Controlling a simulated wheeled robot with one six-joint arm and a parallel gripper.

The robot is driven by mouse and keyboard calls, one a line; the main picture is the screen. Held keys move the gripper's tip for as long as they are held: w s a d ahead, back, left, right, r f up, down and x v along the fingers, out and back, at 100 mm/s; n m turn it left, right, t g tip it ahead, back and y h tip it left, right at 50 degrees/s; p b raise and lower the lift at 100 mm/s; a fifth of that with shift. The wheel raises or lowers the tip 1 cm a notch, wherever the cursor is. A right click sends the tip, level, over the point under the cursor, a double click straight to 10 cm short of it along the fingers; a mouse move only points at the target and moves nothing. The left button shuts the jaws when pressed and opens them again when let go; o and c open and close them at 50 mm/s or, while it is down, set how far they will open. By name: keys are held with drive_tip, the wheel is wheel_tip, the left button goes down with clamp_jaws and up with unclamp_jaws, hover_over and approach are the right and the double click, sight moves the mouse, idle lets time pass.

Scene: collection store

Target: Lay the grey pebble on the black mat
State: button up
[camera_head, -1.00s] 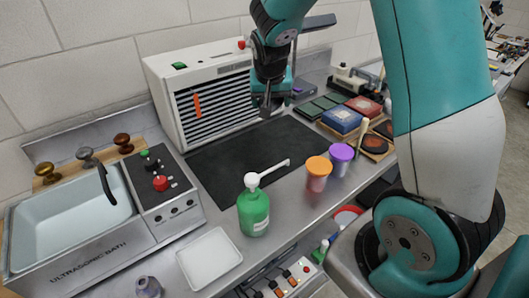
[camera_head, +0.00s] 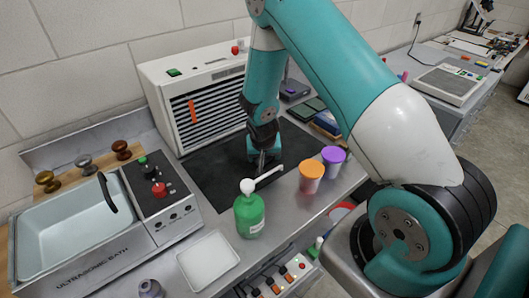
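The black mat (camera_head: 214,178) lies on the steel counter in front of the white slatted unit. My gripper (camera_head: 262,167) points down over the right part of the mat, low and near its surface. It is small and dark here, and the pump bottle's spout partly overlaps its lower end. I cannot tell whether its fingers are open or shut. I cannot make out the grey pebble; if it is between or behind the fingers, it is hidden.
A green pump bottle (camera_head: 250,215) stands at the mat's front edge. An orange-lidded jar (camera_head: 311,178) and a purple-lidded jar (camera_head: 332,160) stand to the right. The ultrasonic bath (camera_head: 75,235) is at left, a white tray (camera_head: 208,262) in front. The mat's left part is clear.

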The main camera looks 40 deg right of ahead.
drive_tip(key=o, duration=0.7)
drive_tip(key=shift+f, duration=0.15)
drive_tip(key=o, duration=0.4)
drive_tip(key=shift+a, duration=0.1)
